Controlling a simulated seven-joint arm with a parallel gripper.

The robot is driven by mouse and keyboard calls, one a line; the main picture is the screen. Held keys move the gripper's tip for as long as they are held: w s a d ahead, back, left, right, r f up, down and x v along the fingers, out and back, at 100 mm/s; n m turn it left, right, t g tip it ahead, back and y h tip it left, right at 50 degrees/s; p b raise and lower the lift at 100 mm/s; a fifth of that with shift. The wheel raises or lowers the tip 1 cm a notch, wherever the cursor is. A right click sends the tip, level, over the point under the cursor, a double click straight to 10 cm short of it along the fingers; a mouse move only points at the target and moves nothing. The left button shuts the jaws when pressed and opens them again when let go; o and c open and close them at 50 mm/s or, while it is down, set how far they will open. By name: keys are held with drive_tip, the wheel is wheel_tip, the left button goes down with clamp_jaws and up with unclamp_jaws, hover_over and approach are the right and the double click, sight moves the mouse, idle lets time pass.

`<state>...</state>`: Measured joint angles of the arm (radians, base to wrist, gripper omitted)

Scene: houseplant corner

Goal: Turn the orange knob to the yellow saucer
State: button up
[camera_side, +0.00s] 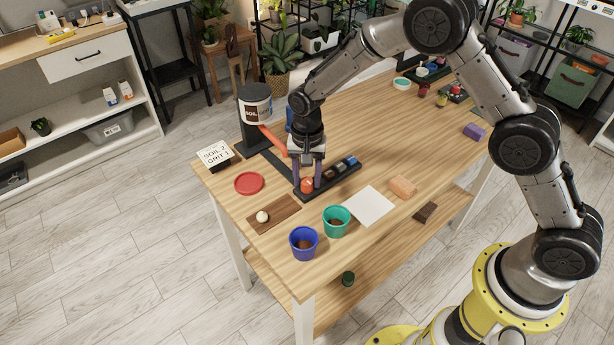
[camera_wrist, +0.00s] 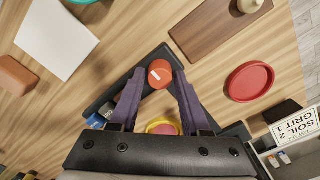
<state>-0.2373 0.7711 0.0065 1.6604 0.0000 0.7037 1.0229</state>
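The round orange knob (camera_side: 307,186) sits at the near end of a black bar (camera_side: 335,181) on the wooden table. In the wrist view, the orange knob (camera_wrist: 160,72) carries a short white mark. My gripper (camera_side: 308,178) points down over it, and in the wrist view my gripper (camera_wrist: 160,75) has one fingertip on each side of the knob. The fingers look apart, with small gaps to the knob; contact is not clear. A yellow-rimmed round thing (camera_wrist: 152,126) with a reddish middle is partly hidden behind my gripper; I cannot tell whether it is the yellow saucer.
A red saucer (camera_side: 249,183), a brown board (camera_side: 274,214) with a pale bulb-like thing (camera_side: 262,217), blue (camera_side: 303,243) and green (camera_side: 336,221) pots, a white sheet (camera_side: 369,206) and an orange block (camera_side: 402,187) surround the bar. A soil hopper (camera_side: 255,104) stands behind.

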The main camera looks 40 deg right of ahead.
clamp_jaws()
drive_tip(key=shift+n, duration=0.3)
drive_tip(key=n, duration=0.9)
idle(0.6)
drive_tip(key=shift+o, duration=2.1)
unclamp_jaws()
drive_tip(key=shift+r, duration=0.15)
